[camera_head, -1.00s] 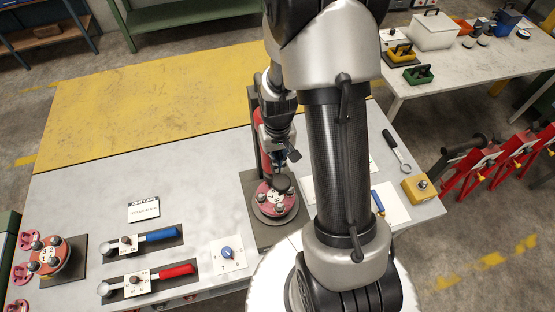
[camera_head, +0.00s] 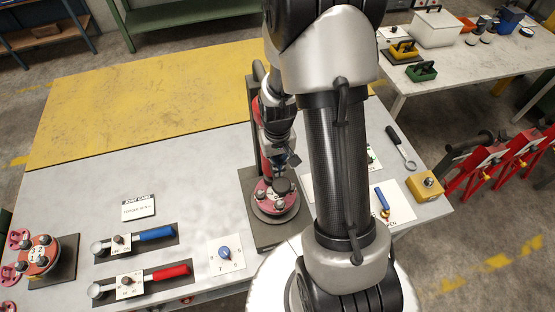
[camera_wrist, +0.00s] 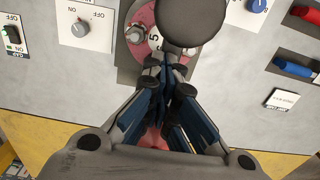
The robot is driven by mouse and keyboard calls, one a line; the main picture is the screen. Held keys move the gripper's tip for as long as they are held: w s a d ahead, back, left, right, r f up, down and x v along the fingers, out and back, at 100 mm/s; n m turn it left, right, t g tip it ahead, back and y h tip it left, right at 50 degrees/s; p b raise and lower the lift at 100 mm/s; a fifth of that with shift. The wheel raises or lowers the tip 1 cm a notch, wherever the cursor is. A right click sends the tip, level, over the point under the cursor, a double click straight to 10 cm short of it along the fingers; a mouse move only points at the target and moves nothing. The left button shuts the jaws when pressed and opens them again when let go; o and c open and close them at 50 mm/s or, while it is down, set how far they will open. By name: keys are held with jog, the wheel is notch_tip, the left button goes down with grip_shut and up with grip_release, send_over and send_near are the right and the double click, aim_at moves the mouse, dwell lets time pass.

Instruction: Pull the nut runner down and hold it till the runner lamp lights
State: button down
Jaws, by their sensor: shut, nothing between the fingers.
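The runner stand (camera_head: 255,215) is a dark frame with a red upright part (camera_head: 266,166). At its foot sits a round red and white flange (camera_head: 264,199) with grey nuts. A dark round head (camera_head: 281,185) is over the flange; it also shows large in the wrist view (camera_wrist: 193,22). I cannot tell whether it touches the nuts. My gripper (camera_head: 291,161) is shut and empty, close beside the stand above the flange. In the wrist view, its blue-black fingers (camera_wrist: 168,75) meet near the dark head, with something red beneath. I cannot make out the runner lamp.
A second flange (camera_head: 38,256) is at far left. A yellow box (camera_head: 422,185) stands at right. My arm hides part of the bench; its back left is clear.

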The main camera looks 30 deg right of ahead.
jog(key=shift+s+f, duration=0.1)
jog(key=shift+s, duration=0.05)
notch_tip(320, 180, up, 14)
jog(key=p, duration=0.2)
jog(key=shift+p, duration=0.4)
dwell(0.5)
